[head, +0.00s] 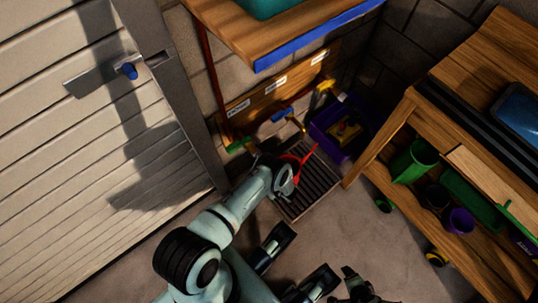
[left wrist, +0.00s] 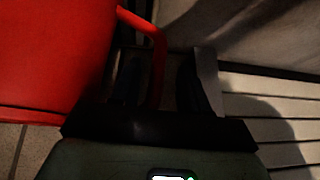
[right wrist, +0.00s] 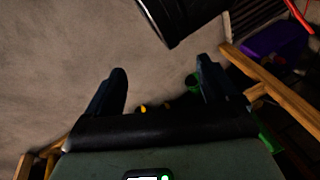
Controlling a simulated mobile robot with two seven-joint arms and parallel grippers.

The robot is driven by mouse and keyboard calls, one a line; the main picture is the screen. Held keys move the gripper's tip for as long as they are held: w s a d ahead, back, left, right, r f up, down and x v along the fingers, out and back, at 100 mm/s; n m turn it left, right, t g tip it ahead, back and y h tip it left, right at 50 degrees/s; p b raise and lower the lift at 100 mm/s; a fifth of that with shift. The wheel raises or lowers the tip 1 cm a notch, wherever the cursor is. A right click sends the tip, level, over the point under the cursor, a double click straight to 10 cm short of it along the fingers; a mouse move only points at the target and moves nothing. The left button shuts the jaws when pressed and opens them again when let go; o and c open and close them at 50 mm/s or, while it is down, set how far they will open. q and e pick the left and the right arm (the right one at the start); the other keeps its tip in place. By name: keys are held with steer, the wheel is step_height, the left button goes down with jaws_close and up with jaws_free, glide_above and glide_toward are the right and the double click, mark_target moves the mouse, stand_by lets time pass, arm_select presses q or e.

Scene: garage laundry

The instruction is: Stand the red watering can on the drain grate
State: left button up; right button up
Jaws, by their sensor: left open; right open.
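The red watering can (head: 297,160) is at the far left part of the slatted drain grate (head: 318,190), its thin spout pointing up and right. My left arm hides much of it, and I cannot tell whether its base rests flat on the grate. In the left wrist view the can's red body (left wrist: 50,55) fills the upper left, and its handle (left wrist: 158,50) runs down between the fingers of my left gripper (left wrist: 160,75), which is open. My right gripper (right wrist: 165,80) is open and empty above the floor; it also shows in the head view (head: 362,287).
A purple crate (head: 325,128) stands behind the grate by the wall. A wooden workbench (head: 400,125) with green and purple pots is on the right. A pale slatted door (head: 80,130) is on the left. Bare concrete floor (head: 350,235) lies in front.

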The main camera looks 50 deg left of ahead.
arm_select(q)
steer(key=p+v, duration=0.3)
steer(key=v, duration=0.9)
steer(key=shift+r+p, duration=0.2)
steer(key=shift+p, duration=0.2)
arm_select(e)
steer(key=s+a+r+g+y, duration=0.1)
steer(key=s+a+r, duration=0.2)
steer(key=s+r, duration=0.1)
steer(key=shift+s+r+n+g, duration=0.2)
steer(key=shift+s+n+g, duration=0.15)
steer(key=shift+s, duration=0.5)
arm_select(q)
steer(key=shift+d, duration=0.1)
